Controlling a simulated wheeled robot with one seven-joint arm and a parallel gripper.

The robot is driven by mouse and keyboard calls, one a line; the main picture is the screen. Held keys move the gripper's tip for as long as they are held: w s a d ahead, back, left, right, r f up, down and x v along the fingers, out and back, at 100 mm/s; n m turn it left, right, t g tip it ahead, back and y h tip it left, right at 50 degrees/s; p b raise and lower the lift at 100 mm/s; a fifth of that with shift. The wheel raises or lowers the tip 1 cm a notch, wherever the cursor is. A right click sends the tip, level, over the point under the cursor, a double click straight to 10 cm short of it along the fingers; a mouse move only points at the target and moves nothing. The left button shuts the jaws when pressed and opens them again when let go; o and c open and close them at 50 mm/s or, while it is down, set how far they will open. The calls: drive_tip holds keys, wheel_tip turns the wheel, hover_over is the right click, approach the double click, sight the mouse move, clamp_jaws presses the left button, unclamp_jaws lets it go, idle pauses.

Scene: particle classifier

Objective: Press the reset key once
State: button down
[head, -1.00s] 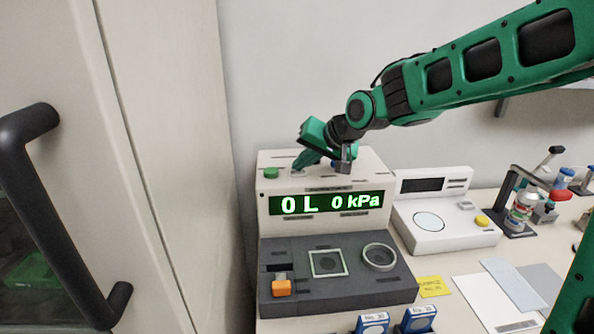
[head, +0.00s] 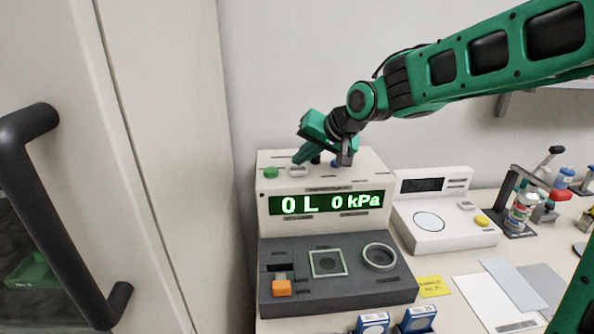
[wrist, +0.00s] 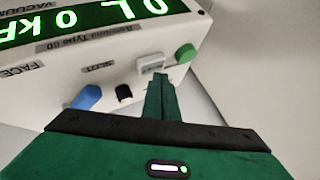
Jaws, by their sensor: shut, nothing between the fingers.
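The white analyser (head: 330,173) has a row of controls on its top: a green button (head: 271,172), a pale grey-white key (head: 297,171), a black one and a blue one. The wrist view shows the green button (wrist: 185,53), pale key (wrist: 151,64), black control (wrist: 124,93) and blue control (wrist: 87,97). I cannot read which is labelled reset. My gripper (head: 300,160) is shut and empty, fingertips down, close by the pale key. In the wrist view the fingertips (wrist: 159,80) lie beside the pale key; contact cannot be told. The green display (head: 328,203) reads 0 L, 0 kPa.
The analyser's dark front deck (head: 335,283) has an orange lever (head: 281,287), a square frame and a ring. A white balance (head: 440,215) stands to the right. A tall cabinet with a black handle (head: 60,210) stands close on the left.

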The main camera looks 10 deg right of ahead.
sight(302, 171)
drive_tip(key=shift+r, duration=0.35)
drive_tip(key=shift+r, duration=2.55)
drive_tip(key=s+d+f, duration=0.1)
drive_tip(key=d, duration=0.2)
drive_tip(key=s+d+f+h, duration=0.1)
drive_tip(key=d, duration=0.3)
drive_tip(key=s+d+f+m+h, duration=0.1)
drive_tip(key=s+d, duration=0.1)
drive_tip(key=d, duration=0.2)
drive_tip(key=shift+d+f+g, duration=0.15)
drive_tip(key=shift+f+g, duration=0.15)
drive_tip(key=s+d+f+m+g+h, duration=0.1)
drive_tip(key=s+d+f+g+h, duration=0.3)
drive_tip(key=s+d, duration=0.7)
drive_tip(key=s+d+f+m+g, duration=0.1)
drive_tip(key=s+d+f, duration=0.1)
drive_tip(key=s, duration=0.5)
drive_tip(key=s+d+f+g, duration=0.1)
drive_tip(key=s+d+f, duration=0.2)
drive_tip(key=s+d, duration=0.2)
drive_tip(key=s+d+f+m, duration=0.1)
drive_tip(key=s+d+f, duration=0.2)
drive_tip(key=s, duration=0.8)
drive_tip(key=shift+s+d+f+m+g+y, duration=0.2)
drive_tip(key=shift+d+m+g+y, duration=0.1)
drive_tip(key=shift+g+y, duration=0.1)
